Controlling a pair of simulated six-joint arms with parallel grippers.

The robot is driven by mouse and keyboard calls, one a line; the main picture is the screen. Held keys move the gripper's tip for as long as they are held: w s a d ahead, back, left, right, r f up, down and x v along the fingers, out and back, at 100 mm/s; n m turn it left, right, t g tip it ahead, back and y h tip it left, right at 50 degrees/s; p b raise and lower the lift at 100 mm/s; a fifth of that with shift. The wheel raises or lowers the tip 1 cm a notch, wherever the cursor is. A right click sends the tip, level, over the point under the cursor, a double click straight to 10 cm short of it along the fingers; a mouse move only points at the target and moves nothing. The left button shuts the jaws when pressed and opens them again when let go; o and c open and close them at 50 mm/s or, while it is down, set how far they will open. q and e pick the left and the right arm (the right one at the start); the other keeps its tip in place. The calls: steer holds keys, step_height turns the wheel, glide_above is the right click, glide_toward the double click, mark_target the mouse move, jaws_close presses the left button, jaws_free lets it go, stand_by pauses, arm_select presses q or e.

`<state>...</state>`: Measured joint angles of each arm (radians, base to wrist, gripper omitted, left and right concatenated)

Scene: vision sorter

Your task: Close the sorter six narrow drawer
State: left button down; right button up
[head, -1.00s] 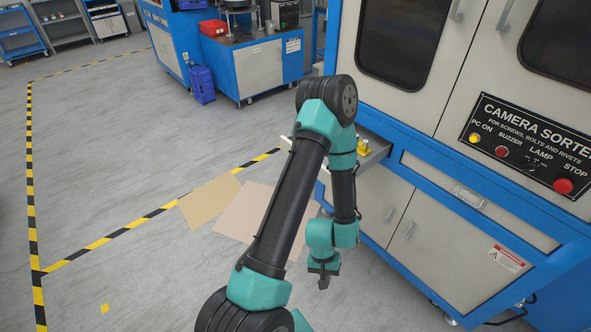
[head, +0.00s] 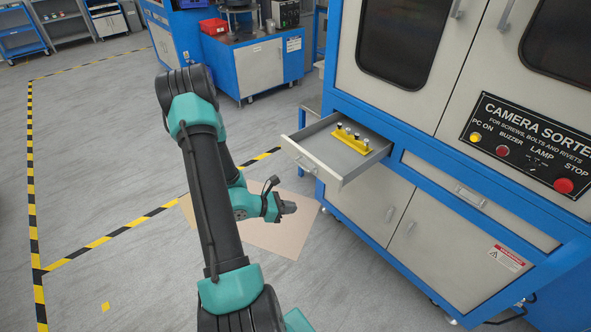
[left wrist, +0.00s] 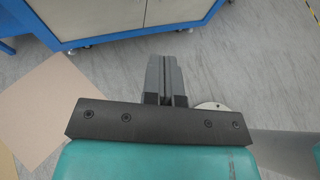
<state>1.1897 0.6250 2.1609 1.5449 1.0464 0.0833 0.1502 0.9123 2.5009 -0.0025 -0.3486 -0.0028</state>
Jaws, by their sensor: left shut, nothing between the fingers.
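The narrow drawer (head: 318,172) of the camera sorter (head: 440,160) stands pulled out at the left end of the blue cabinet in the head view. Its front panel with a handle (head: 298,160) faces left. A yellow holder (head: 350,141) with several small dark-topped pieces lies inside it. My left gripper (head: 290,208) is below and a little left of the drawer front, apart from it, pointing right. In the left wrist view its fingers (left wrist: 166,78) are pressed together with nothing between them. My right gripper is not in view.
A second, shut drawer (head: 470,196) is to the right, above light cabinet doors (head: 385,205). A beige sheet (head: 265,225) lies on the floor under my left arm. The floor at left is clear.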

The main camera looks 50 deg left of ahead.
arm_select(q)
steer(key=s+a+r+n+t+y, duration=0.2)
steer(key=a+y, duration=0.4)
steer(key=a, duration=0.5)
step_height(320, 180, up, 3)
steer(key=shift+s+a+f+n+t, duration=0.15)
steer(key=shift+n+t, duration=0.45)
steer(key=shift+n, duration=0.6)
steer(key=d+x, duration=0.1)
steer(key=x, duration=1.3)
steer(key=shift+a, duration=0.35)
steer(key=shift+a, duration=0.1)
